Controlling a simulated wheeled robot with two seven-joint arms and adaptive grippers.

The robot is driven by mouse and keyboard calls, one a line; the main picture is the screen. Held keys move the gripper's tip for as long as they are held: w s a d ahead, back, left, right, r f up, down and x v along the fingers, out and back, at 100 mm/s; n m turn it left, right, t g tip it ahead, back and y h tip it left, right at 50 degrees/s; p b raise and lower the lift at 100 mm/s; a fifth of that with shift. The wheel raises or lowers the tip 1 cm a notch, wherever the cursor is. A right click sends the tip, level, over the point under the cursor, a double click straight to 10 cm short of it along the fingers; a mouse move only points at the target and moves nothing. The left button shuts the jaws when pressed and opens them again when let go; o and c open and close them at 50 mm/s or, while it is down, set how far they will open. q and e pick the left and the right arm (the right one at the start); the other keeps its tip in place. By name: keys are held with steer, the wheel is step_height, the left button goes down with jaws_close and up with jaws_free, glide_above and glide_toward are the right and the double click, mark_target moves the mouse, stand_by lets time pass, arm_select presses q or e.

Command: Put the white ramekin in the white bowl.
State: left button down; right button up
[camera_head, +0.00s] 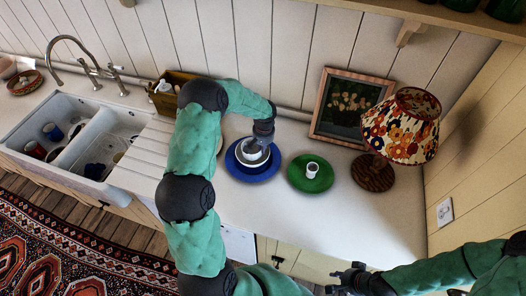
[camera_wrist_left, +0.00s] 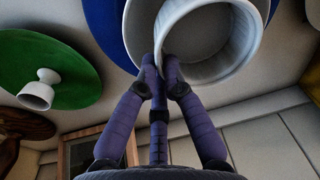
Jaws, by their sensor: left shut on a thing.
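The white ramekin (camera_wrist_left: 215,45) is large in the left wrist view. My left gripper (camera_wrist_left: 158,62) is shut on its wall. Behind it the white bowl (camera_wrist_left: 137,30) shows in part, on a blue plate (camera_wrist_left: 98,22). The ramekin overlaps the bowl in this view; whether it touches the bowl I cannot tell. In the head view my left gripper (camera_head: 256,145) is over the bowl (camera_head: 250,162), and the ramekin is largely hidden there by the gripper. My right gripper (camera_head: 342,280) is low at the front, apart from these things, and looks open and empty.
A green plate (camera_head: 296,181) with a small white cup (camera_head: 312,169) stands right of the blue plate. Further right are a flowered lamp (camera_head: 402,125) and a framed picture (camera_head: 345,108). A wooden box (camera_head: 172,95) and a double sink (camera_head: 75,135) are left. The front counter is clear.

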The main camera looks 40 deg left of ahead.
arm_select(q)
steer(key=shift+w+f, duration=0.2)
step_height(320, 180, down, 3)
steer(key=shift+w+a+f, duration=0.1)
steer(key=shift+f+b, duration=0.35)
steer(key=shift+b, duration=0.05)
steer(key=c, duration=1.7)
jaws_free()
steer(key=shift+o, duration=0.2)
steer(key=shift+r, duration=0.15)
